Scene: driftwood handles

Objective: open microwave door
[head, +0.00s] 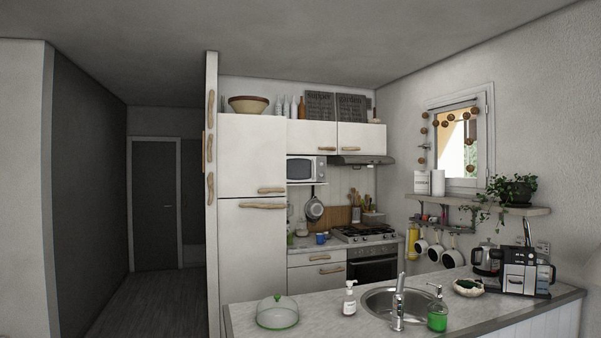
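The microwave (306,169) is a small white box with a dark door window. It sits under the white wall cabinets at the back of the kitchen, above the back counter. Its door looks shut, and a control strip runs down its right side. It is far from me, beyond the near counter. Neither of my grippers shows in the head view.
A near counter (330,312) with a sink (393,302), a glass dome (278,312), soap bottles and a coffee machine (527,271) stands between me and the microwave. A tall white fridge cabinet (252,250) is left of it. Open floor (150,305) lies in the hallway at left.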

